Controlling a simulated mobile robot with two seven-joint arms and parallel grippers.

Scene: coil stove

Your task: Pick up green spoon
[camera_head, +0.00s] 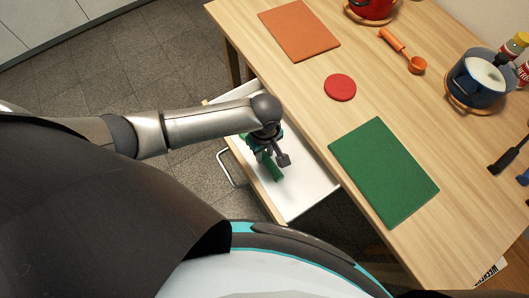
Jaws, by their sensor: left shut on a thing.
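The green spoon (272,170) is at the open white drawer (307,190) under the wooden table. Its green handle shows below my left gripper (276,161), and another green part shows at the gripper's left side. My left gripper is shut on the spoon, over the drawer. The wrist hides much of the spoon, and I cannot tell whether it touches the drawer floor. My right gripper is not in view.
The wooden table (300,95) borders the drawer on the right. On it lie a green mat (384,172), an orange mat (299,30), a red disc (340,87) and an orange spoon (403,50). A blue pot (477,80) and a red pot (371,8) stand further back.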

